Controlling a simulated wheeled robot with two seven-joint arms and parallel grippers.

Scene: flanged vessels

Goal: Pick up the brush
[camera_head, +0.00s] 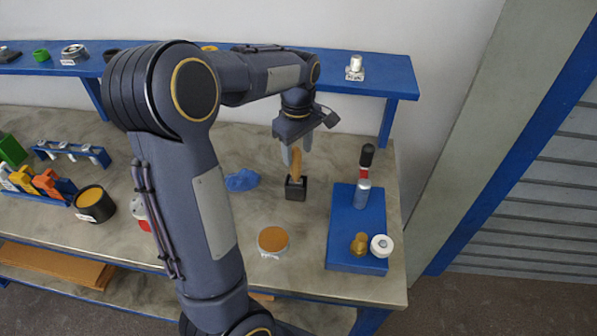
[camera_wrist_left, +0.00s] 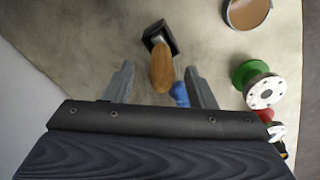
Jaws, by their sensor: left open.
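The brush (camera_head: 296,166) stands with its tan wooden handle up and its lower end at a small black square block (camera_head: 296,189) on the bench. The handle (camera_wrist_left: 162,72) and block (camera_wrist_left: 158,37) also show in the left wrist view; the bristles are hidden. My left gripper (camera_head: 296,152) is open right above the block, with its fingers pointing down around the top of the handle. In the left wrist view the handle lies between the two fingertips (camera_wrist_left: 159,72), with a gap on each side. My right gripper is out of view.
A crumpled blue cloth (camera_head: 241,180) lies left of the block. A round brown-topped container (camera_head: 272,240) is in front. A blue tray (camera_head: 340,258) on the right holds a bottle (camera_head: 362,194) and small parts. A blue shelf (camera_head: 395,80) runs along the back.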

